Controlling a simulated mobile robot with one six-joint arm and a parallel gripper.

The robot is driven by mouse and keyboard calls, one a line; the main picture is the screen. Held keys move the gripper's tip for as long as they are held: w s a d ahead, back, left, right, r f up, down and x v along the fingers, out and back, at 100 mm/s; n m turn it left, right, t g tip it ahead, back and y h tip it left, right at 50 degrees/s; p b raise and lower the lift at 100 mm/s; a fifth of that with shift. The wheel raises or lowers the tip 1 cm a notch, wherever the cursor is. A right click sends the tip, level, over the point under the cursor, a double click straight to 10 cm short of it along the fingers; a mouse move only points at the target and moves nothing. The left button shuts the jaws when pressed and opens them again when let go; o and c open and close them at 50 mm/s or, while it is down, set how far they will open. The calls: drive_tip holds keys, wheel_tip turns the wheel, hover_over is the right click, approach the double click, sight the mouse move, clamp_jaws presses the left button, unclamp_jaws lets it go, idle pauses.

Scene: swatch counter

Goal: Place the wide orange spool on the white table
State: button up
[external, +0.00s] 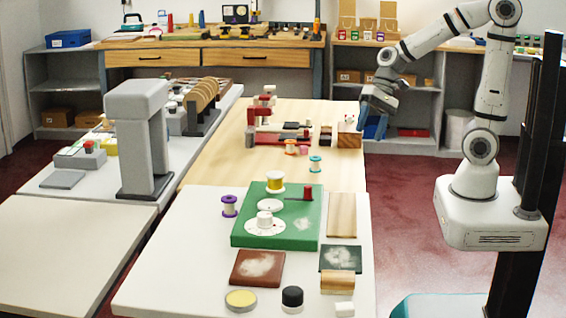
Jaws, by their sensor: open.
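An orange spool (290,147) stands on the wooden table (225,150), near the red machine's base. A smaller orange-pink piece sits close to its right, and I cannot tell whether it is a separate thing. The white table (175,255) is in the foreground, nearer the camera than the wooden one. My gripper (372,122) is at the right edge of the wooden table, pointing down, well to the right of the orange spool. It is open and holds nothing that I can make out.
A teal spool (315,164) stands near the wooden table's front edge. On the white table are a purple spool (229,206), a green board (245,238) bearing a yellow spool (275,182), and several pads and jars. A wooden block (349,138) stands near my gripper. The white table's left side is clear.

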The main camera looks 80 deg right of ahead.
drive_tip(key=w+d+f+m+t+y+b, duration=0.2)
drive_tip(key=w+d+f+m+t+b, duration=0.15)
drive_tip(key=w+m, duration=0.35)
drive_tip(key=m+t+h+b, duration=0.5)
drive_tip(key=m+t, duration=0.1)
drive_tip(key=m, duration=1.1)
approach(290, 145)
drive_tip(key=w+f, duration=0.1)
drive_tip(key=d+f, duration=0.1)
drive_tip(key=shift+w+f, duration=0.3)
drive_tip(key=shift+w, duration=0.1)
drive_tip(key=shift+w+d+f+t, duration=0.1)
drive_tip(key=shift+w+t, duration=0.15)
drive_tip(key=x, duration=0.7)
drive_tip(key=shift+w+d+r, duration=0.15)
drive_tip(key=shift+w+r, duration=0.05)
drive_tip(key=shift+r, duration=0.05)
drive_tip(key=c, duration=1.1)
